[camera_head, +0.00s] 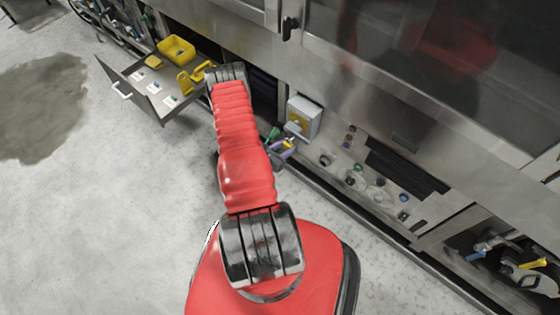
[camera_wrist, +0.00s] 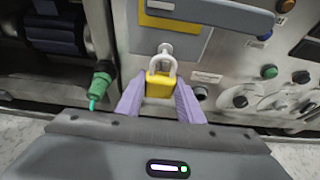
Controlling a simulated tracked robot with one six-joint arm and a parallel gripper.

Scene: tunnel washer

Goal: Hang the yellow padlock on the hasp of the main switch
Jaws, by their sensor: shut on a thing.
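The yellow padlock (camera_wrist: 158,86) is between the purple fingers of my gripper (camera_wrist: 160,104) in the wrist view, upright with its pale shackle up. The shackle top overlaps a small round metal piece (camera_wrist: 166,48), perhaps the hasp, below the main switch; I cannot tell whether it is through it or only in front. The main switch (camera_wrist: 205,12) shows a grey handle over a yellow plate. In the head view the switch box (camera_head: 304,118) stands on the machine front, with my gripper (camera_head: 286,146) low at its left; the padlock is small there.
A green-tipped fitting (camera_wrist: 102,82) stands left of my gripper. Knobs and buttons (camera_wrist: 270,72) fill the panel at right. An open drawer (camera_head: 142,98) at left holds a yellow bin (camera_head: 176,49) and other yellow pieces. The floor at left is clear, with a dark patch.

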